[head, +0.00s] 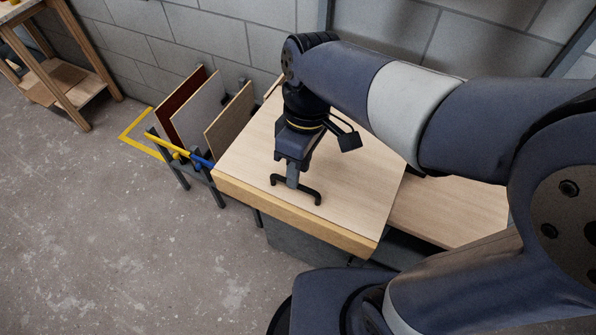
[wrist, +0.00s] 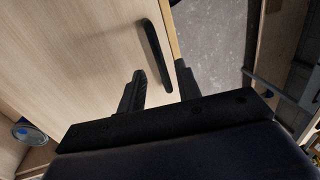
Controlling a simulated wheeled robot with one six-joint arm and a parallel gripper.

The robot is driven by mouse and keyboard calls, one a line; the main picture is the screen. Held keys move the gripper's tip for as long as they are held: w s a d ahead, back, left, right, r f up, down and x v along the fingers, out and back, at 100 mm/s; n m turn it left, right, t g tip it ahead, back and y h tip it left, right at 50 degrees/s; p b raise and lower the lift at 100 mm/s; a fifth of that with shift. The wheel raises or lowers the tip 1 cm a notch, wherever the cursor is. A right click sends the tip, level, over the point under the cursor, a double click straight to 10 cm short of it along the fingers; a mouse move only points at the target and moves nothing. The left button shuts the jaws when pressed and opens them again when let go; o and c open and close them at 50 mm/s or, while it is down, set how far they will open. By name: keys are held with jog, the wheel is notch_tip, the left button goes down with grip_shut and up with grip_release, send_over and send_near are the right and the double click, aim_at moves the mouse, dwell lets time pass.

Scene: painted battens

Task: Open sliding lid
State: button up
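The lid (head: 350,175) is a broad, light wood panel with a thicker front edge, lying flat on a bench-like body. A dark bar handle (head: 312,196) stands on it near the front edge; it also shows in the wrist view (wrist: 152,48). My gripper (head: 292,180) points down at the handle from above. In the wrist view my gripper (wrist: 160,72) has its two fingers apart, with the near end of the handle between them. A gap shows between the left finger and the handle. Contact with the right finger is unclear.
A lower wood surface (head: 455,212) shows right of the lid. Upright boards (head: 200,105) stand in a rack at the left by the block wall. A round container with something blue (wrist: 28,133) shows beyond the lid's edge. The concrete floor (head: 110,230) at left is clear.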

notch_tip(320, 180, up, 8)
jog(key=w, duration=0.1)
jog(key=shift+w+d+r, duration=0.2)
jog(key=shift+w+d, duration=0.05)
jog(key=shift+d, duration=0.05)
jog(key=f, duration=0.3)
jog(key=s+f, duration=0.1)
jog(key=f, duration=0.3)
jog(key=s+f, duration=0.1)
jog(key=f, duration=0.2)
jog(key=shift+a+f, duration=0.35)
jog(key=shift+a, duration=0.05)
jog(key=shift+w+d, duration=0.2)
jog(key=shift+w, duration=0.2)
